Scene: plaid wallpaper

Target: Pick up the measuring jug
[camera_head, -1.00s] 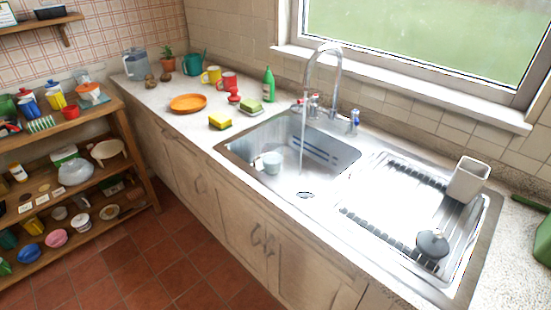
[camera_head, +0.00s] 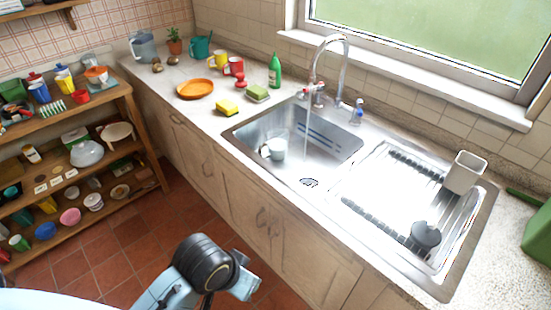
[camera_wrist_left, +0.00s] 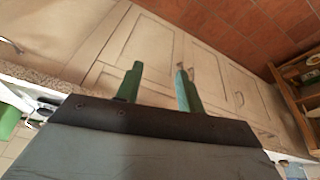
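A clear, pale jug-like vessel with a handle (camera_head: 275,147) stands in the left sink basin, near its left wall. A larger grey-blue jug (camera_head: 143,46) stands at the far left end of the counter. I cannot tell from markings which is the measuring jug. In the left wrist view my left gripper (camera_wrist_left: 158,70) has its two green fingers apart with nothing between them, facing the cabinet fronts. In the head view part of my arm (camera_head: 205,263) shows low in front of the cabinets, well away from both vessels. My right gripper is not in view.
Water runs from the tap (camera_head: 340,60) into the sink beside the clear vessel. A yellow sponge (camera_head: 227,108), an orange plate (camera_head: 195,89), mugs and a green bottle (camera_head: 275,71) stand on the counter. A loaded wooden shelf (camera_head: 125,90) is at left.

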